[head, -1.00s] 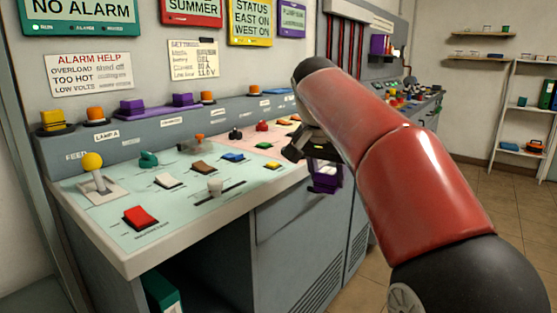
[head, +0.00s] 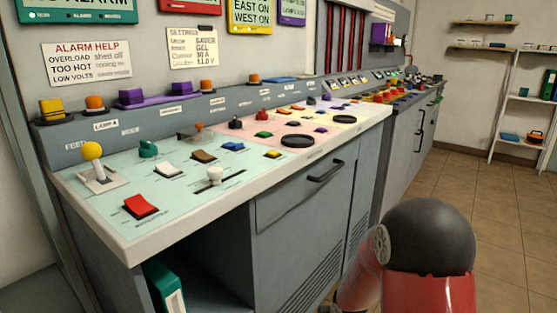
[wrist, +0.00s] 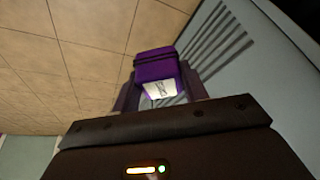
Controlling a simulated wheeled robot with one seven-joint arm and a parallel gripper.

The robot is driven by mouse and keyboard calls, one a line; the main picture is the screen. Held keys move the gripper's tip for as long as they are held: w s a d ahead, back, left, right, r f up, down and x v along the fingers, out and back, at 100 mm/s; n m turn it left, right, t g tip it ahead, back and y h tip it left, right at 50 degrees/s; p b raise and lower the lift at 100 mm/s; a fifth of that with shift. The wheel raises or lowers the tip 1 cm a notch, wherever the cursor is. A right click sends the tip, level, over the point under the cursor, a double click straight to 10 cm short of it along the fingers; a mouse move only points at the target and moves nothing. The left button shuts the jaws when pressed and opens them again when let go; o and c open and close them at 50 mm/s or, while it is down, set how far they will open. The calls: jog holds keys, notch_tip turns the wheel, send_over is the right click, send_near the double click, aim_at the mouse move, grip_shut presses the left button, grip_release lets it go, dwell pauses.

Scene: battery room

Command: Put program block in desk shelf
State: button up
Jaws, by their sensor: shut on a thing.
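The purple program block (wrist: 155,66), with a pale label on its near end, is between the fingers of my gripper (wrist: 159,88) in the wrist view. My gripper is shut on it. In the head view my arm hangs low at the lower right, in front of the desk; the block is not visible there. The open compartment under the desk, which looks like the desk shelf (head: 215,291), is at the lower left. A green binder (head: 163,288) stands at its left side. Much of the compartment's inside is dark.
The desk top (head: 130,190) carries switches, a lever and buttons. A cabinet door with a black handle (head: 326,171) is right of the compartment. Its vented panel (wrist: 235,80) is close beside my gripper at the right of the wrist view. Tiled floor (head: 490,220) is open to the right.

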jog(key=shift+s+a+f, duration=0.1)
jog(key=shift+s+f, duration=0.9)
jog(key=shift+s, duration=0.25)
